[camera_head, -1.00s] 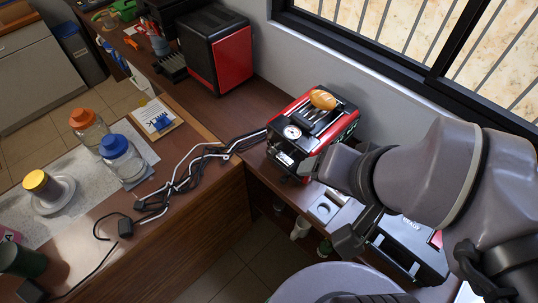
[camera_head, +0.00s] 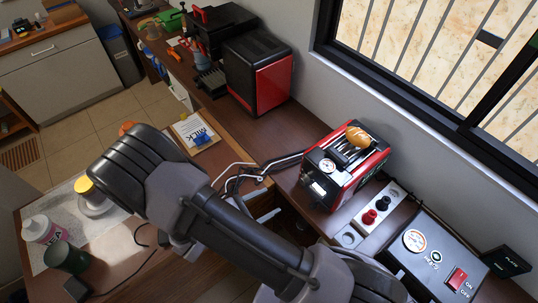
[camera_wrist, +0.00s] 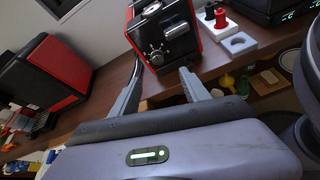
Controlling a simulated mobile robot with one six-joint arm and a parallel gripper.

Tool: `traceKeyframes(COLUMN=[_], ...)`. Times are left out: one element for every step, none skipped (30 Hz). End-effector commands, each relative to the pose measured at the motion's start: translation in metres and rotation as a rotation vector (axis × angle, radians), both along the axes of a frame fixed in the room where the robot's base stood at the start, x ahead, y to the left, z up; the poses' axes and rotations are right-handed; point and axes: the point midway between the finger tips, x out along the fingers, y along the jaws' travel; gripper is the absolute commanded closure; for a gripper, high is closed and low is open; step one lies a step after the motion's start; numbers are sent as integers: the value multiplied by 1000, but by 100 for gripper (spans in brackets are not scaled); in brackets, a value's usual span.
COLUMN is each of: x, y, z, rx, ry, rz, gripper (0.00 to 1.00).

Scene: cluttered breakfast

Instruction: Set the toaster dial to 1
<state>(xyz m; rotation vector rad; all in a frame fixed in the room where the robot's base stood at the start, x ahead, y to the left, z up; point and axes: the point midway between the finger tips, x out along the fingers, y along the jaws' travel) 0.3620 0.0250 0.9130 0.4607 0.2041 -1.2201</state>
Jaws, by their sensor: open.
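The red and black toaster (camera_head: 347,168) stands on the brown counter below the window, with a bread roll (camera_head: 358,136) on top. A round white-faced gauge (camera_head: 327,166) is on its front end. In the wrist view the toaster (camera_wrist: 183,22) is ahead, at the top. Its small silver dial (camera_wrist: 157,55) is low on the front panel; its setting is too small to read. My gripper (camera_wrist: 161,68) is open and empty, its fingers apart below the toaster front and not visibly touching it.
A white block with red and black knobs (camera_head: 378,208) sits right of the toaster, beside a black switch box (camera_head: 432,253). Another red and black appliance (camera_head: 257,73) stands further left.

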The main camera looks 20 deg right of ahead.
Motion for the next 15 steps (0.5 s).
traceKeyframes(x=[0, 0, 1, 2, 4, 7, 9, 12, 17, 20, 23, 28, 32, 35, 40], y=[1, 1, 0, -2, -6, -13, -19, -26, -36, -45, -53, -63, -71, -79, -89], z=[-6, -10, -13, -16, -18, -21, -24, -28, -32, -36, -40, -45, -48, -51, -56], rx=[-21, -30, -36, -38, -39, -38, -38, -37, -38, -37, -36, -36, -36, -36, -36], ry=[18, 25, 29, 31, 32, 31, 32, 33, 33, 33, 33, 33, 32, 31, 32], rz=[38, 55, 68, 70, 70, 68, 66, 65, 64, 63, 62, 62, 62, 61, 60], gripper=[46, 46, 46, 46, 46, 46, 46, 46, 46, 46, 46, 46, 46, 46, 46])
